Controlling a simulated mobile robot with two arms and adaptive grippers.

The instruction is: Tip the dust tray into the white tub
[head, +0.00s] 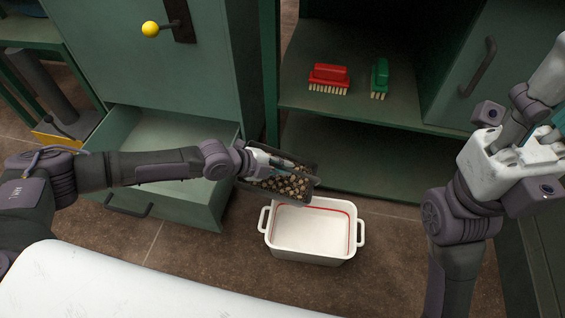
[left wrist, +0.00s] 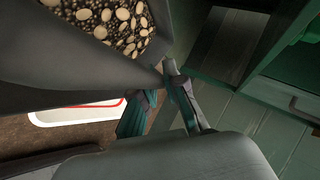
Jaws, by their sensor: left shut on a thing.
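The dark dust tray (head: 303,196) holds a heap of pale round pieces and dark bits. My left gripper (head: 270,164) is shut on the tray's edge at its back left. The tray is held in the air above the back edge of the white tub (head: 311,234), tilted a little. The tub stands on the floor, has two side handles and a red line inside, and its visible inside looks empty. In the left wrist view the tray (left wrist: 60,60) fills the upper left, with the gripper fingers (left wrist: 165,95) at its edge. My right gripper (head: 540,120) is raised at the right; its fingers are unclear.
An open, empty-looking drawer (head: 160,135) lies under my left forearm. A red brush (head: 329,78) and a green brush (head: 380,78) stand on the green cabinet's shelf (head: 400,115). Brown floor is clear right of the tub.

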